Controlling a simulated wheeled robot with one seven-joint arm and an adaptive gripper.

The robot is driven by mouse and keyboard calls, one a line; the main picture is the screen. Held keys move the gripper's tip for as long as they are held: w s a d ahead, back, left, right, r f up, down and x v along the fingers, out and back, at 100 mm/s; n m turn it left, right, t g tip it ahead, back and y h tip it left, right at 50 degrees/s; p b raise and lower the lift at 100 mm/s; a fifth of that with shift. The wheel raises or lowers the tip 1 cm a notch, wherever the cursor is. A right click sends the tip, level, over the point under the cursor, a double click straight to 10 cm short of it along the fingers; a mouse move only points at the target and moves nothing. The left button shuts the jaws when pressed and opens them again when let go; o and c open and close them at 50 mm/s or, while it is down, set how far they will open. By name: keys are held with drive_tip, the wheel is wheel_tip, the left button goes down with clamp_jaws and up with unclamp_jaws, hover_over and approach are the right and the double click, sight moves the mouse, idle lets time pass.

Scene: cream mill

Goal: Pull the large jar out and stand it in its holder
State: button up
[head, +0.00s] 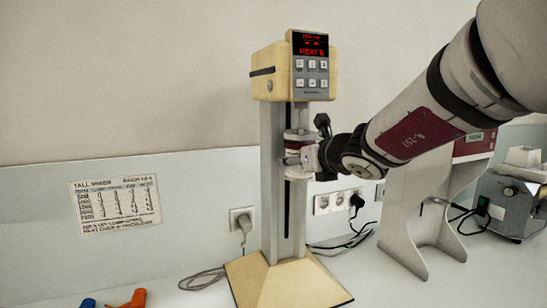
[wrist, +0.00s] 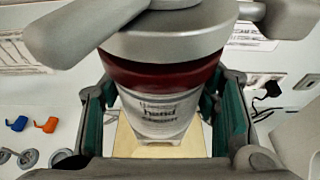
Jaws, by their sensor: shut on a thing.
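The large jar (wrist: 158,112) is pale with a dark red band and printed lettering, partly readable as "hand cream". It is upright, its top right under a silver collar (wrist: 170,42) of the tall mixer. My gripper (wrist: 162,125) is shut on the jar, with one green-padded finger on each side of it. In the head view the jar (head: 297,151) is small against the mixer's column, and my gripper (head: 308,157) reaches it from the right. Whether the jar is free of the collar cannot be told. I cannot identify the holder with certainty.
The mixer's cream head (head: 268,72) has a lit red display, and its base (head: 285,282) stands on the bench. A grey stand (head: 408,225) and a green-grey machine (head: 511,200) are at right. Orange and blue items (head: 130,299) lie at lower left. Cables cross the bench behind.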

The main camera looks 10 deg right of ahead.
drive_tip(key=shift+f+b, duration=0.6)
drive_tip(key=shift+f+b, duration=0.35)
wheel_tip(320, 180, down, 7)
drive_tip(key=b, duration=0.6)
drive_tip(key=shift+r+b, duration=0.2)
drive_tip(key=shift+b, duration=0.15)
idle(0.7)
drive_tip(key=shift+s, duration=0.15)
drive_tip(key=s+d+p, duration=0.2)
drive_tip(key=s, duration=0.7)
drive_tip(key=shift+s, duration=0.3)
idle(1.1)
